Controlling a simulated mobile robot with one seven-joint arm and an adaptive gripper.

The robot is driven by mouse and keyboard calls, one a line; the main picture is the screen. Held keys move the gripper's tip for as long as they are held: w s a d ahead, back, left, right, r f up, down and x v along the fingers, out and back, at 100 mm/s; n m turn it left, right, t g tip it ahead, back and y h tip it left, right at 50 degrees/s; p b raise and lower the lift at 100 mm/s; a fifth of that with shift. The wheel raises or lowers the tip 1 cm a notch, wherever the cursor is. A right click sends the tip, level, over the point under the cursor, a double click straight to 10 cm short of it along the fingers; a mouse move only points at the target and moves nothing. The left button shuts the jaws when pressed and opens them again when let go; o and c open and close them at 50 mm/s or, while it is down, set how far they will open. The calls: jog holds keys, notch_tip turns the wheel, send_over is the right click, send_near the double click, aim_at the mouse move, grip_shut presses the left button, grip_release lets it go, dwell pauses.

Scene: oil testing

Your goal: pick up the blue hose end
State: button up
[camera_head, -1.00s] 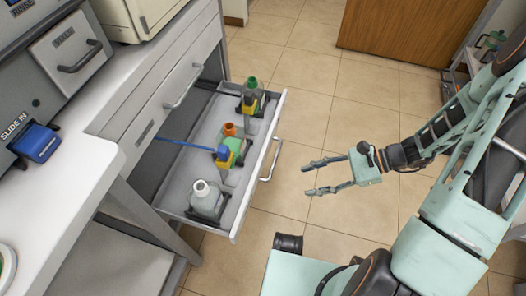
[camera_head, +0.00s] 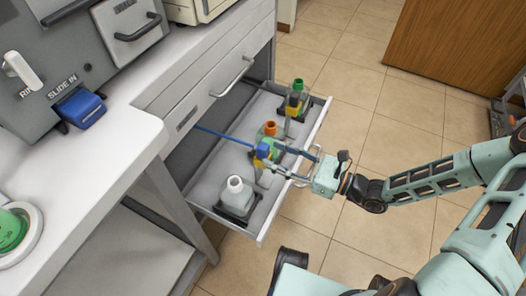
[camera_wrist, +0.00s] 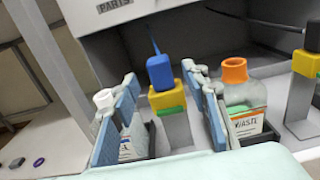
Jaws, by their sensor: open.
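The blue hose end (camera_head: 263,150) sits upright on a yellow and green holder in the open drawer, with a thin blue hose running from it to the back left. In the wrist view the blue hose end (camera_wrist: 160,72) stands between the two fingers, above its yellow block (camera_wrist: 167,98). My gripper (camera_head: 280,161) is open, its fingers reaching over the drawer's front wall to either side of the hose end. In the wrist view my gripper (camera_wrist: 157,105) shows a gap on both sides of it. I cannot tell whether either finger touches it.
An orange-capped waste bottle (camera_wrist: 240,90) stands right beside the right finger. A white-capped bottle (camera_head: 236,197) stands nearer in the drawer (camera_head: 262,232).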

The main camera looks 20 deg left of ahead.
aim_at(268, 151)
jog(key=a, duration=0.2)
jog(key=a+b, duration=0.1)
jog(key=a, duration=0.1)
jog(key=shift+w+a, duration=0.2)
jog(key=shift+a, duration=0.1)
grip_shut()
jog(key=shift+r, duration=0.15)
